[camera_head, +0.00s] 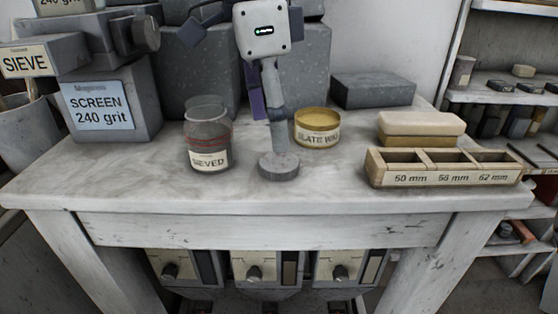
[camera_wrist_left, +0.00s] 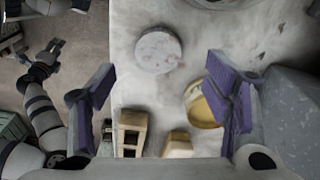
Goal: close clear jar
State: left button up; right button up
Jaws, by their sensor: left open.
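The clear jar (camera_head: 208,143), labelled SIEVED, stands upright on the bench in the head view. A dark reddish band goes around it, and no lid shows on its top. A thick grey disc (camera_head: 278,167), which looks like a lid, lies flat on the bench to the jar's right; it also shows in the left wrist view (camera_wrist_left: 158,50). My left gripper (camera_head: 266,118) is open and empty, pointing down above the bench near the disc, its purple-padded fingers wide apart in the left wrist view (camera_wrist_left: 160,100). My right gripper (camera_wrist_left: 48,58) shows small, off the bench; its opening is unclear.
A yellow tin (camera_head: 317,128) stands right of the disc, close to my left gripper. A wooden tray (camera_head: 440,182) with compartments and a pale block (camera_head: 421,124) sit further right. Grey blocks line the back.

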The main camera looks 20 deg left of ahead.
aim_at(279, 160)
pick_arm(q)
jog(key=f, duration=0.5)
jog(key=shift+d+f, duration=0.1)
jog(key=shift+d, duration=0.2)
jog(key=shift+c, duration=0.6)
jog(key=c, duration=0.7)
